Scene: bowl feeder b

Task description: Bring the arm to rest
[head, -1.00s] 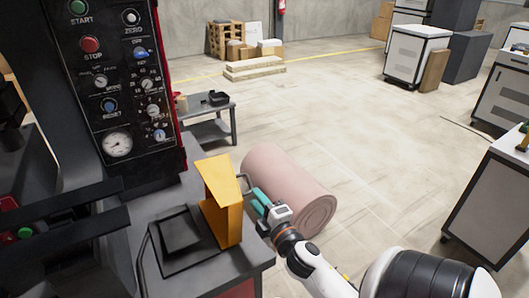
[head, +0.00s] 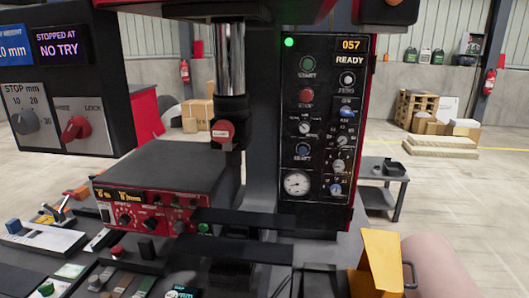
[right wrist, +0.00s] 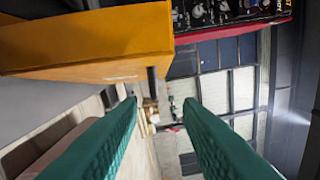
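My right gripper (right wrist: 161,103) shows in the right wrist view as two teal fingers held apart, with a clear gap between the tips. A yellow box-like part (right wrist: 90,45) fills the upper left of that view, beyond the left finger. A small dark piece at its lower edge appears past the gap; I cannot tell whether it touches a finger. In the head view, the yellow part (head: 382,262) stands at the bottom right, with a grey handle (head: 411,275) on its right side. Neither gripper can be made out in the head view.
A red-fronted instrument box (head: 150,215) and several small tools crowd the left. A pink roll (head: 435,268) lies right of the yellow part. A low grey table (head: 383,180) stands behind; open floor lies right.

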